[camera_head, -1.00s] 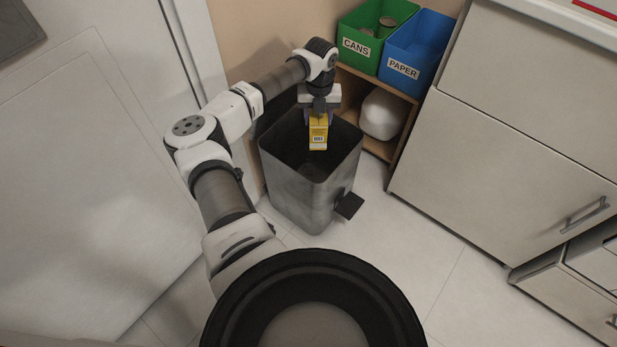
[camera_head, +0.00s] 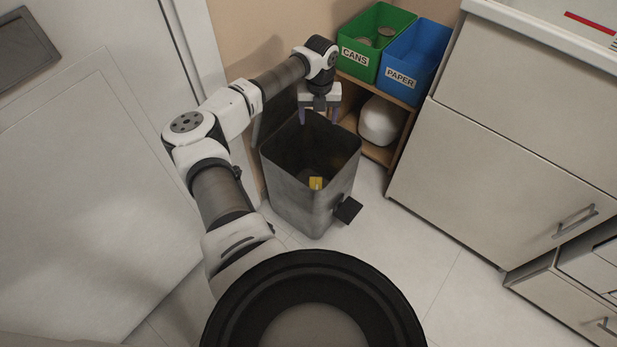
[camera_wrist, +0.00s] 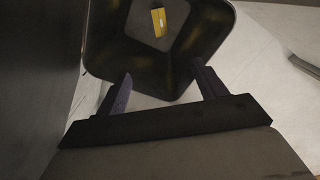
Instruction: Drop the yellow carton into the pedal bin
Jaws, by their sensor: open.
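The yellow carton (camera_head: 316,183) is down inside the grey pedal bin (camera_head: 306,203), with only part of it showing above the near rim in the head view. In the wrist view the carton (camera_wrist: 158,22) lies inside the bin, toward its far side, clear of the dark bin wall (camera_wrist: 110,55). My gripper (camera_head: 319,118) is open and empty above the back part of the bin. Its two fingers (camera_wrist: 160,85) are spread apart in the wrist view, with nothing between them.
A wooden shelf (camera_head: 374,152) right of the bin holds a green CANS box (camera_head: 360,62), a blue PAPER box (camera_head: 403,82) and a white rounded container (camera_head: 380,120). Pale cabinets (camera_head: 490,180) stand at the right. A black pedal (camera_head: 348,209) juts from the bin. Floor in front is clear.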

